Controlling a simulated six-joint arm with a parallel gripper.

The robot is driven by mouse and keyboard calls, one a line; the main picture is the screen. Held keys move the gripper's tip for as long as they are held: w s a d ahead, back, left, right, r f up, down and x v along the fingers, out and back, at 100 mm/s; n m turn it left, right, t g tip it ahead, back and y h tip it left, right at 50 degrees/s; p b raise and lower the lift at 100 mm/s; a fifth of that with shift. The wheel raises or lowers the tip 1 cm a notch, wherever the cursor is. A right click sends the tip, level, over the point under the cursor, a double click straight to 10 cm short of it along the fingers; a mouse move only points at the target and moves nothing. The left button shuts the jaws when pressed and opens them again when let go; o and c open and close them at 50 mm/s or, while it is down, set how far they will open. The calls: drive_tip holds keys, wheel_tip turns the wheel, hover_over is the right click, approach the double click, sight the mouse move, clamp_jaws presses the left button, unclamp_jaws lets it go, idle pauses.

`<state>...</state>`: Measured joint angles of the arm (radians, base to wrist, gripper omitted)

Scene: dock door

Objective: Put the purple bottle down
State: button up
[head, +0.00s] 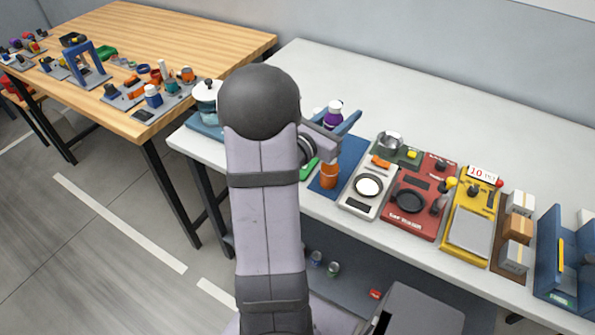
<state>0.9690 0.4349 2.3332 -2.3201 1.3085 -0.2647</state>
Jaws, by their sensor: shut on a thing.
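The purple bottle (332,116) has a pale cap and shows behind my wrist, near the back of the blue mat (352,158). My gripper (336,124) has blue fingers and is shut on the bottle. My arm hides part of the gripper, and the bottle's lower part is hidden. I cannot tell whether the bottle touches the mat. An orange cup (329,176) stands on the front part of the mat, nearer than the bottle.
Right of the mat stand a white scale (366,188), a red station (414,212), a yellow station (470,228) and small boxes (517,229). A glass jar (207,103) stands left of my arm. The white table's back (430,112) is clear.

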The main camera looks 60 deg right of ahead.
drive_tip(key=w+a+f+b, duration=0.1)
drive_tip(key=w+a+b, duration=0.15)
drive_tip(key=w, duration=0.65)
drive_tip(key=shift+t, duration=0.3)
drive_tip(key=shift+d+f, duration=0.1)
drive_tip(key=shift+f, duration=3)
drive_tip(key=shift+f, duration=0.1)
drive_tip(key=shift+f, duration=1.95)
drive_tip(key=shift+f, duration=0.2)
drive_tip(key=o, duration=1.3)
drive_tip(key=shift+r, duration=0.1)
